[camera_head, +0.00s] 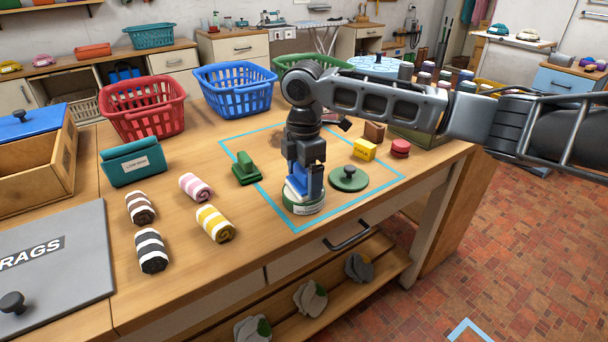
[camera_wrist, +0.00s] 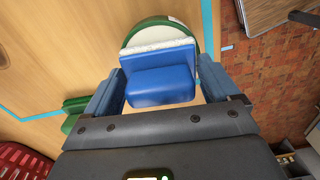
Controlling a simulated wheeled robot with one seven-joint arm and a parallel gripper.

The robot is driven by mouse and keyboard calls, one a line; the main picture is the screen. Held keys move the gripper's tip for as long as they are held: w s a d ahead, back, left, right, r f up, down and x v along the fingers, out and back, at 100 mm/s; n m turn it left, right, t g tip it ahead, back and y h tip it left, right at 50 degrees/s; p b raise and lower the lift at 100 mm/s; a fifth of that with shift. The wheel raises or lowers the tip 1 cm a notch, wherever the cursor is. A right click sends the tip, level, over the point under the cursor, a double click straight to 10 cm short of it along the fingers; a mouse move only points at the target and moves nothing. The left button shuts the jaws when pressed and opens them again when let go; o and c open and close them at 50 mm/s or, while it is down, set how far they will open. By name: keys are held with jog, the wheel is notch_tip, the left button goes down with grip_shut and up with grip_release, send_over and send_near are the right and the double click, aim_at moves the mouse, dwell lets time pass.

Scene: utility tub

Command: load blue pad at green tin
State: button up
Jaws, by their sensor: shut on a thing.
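The blue pad (camera_head: 297,184), a blue block with a pale fuzzy face, is between the fingers of my gripper (camera_head: 304,188), which is shut on it. It also shows in the wrist view (camera_wrist: 160,84), where its pale edge overlaps the tin's opening. The green tin (camera_head: 304,208), round with a white inside and a label, stands directly below the gripper; its green rim shows in the wrist view (camera_wrist: 136,30). Whether the pad touches the tin's inside is hidden. A round green lid with a knob (camera_head: 350,182) lies to the tin's right.
Blue tape (camera_head: 268,203) outlines this bench area. A green block with a handle (camera_head: 246,172) is left of the tin. A yellow box (camera_head: 364,150) and red tin (camera_head: 400,148) are behind right. Rolled striped cloths (camera_head: 214,223) lie left; baskets (camera_head: 234,90) stand behind.

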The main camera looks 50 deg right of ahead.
dwell(0.4)
jog(key=shift+r+p, duration=3.1)
jog(key=shift+r, duration=0.4)
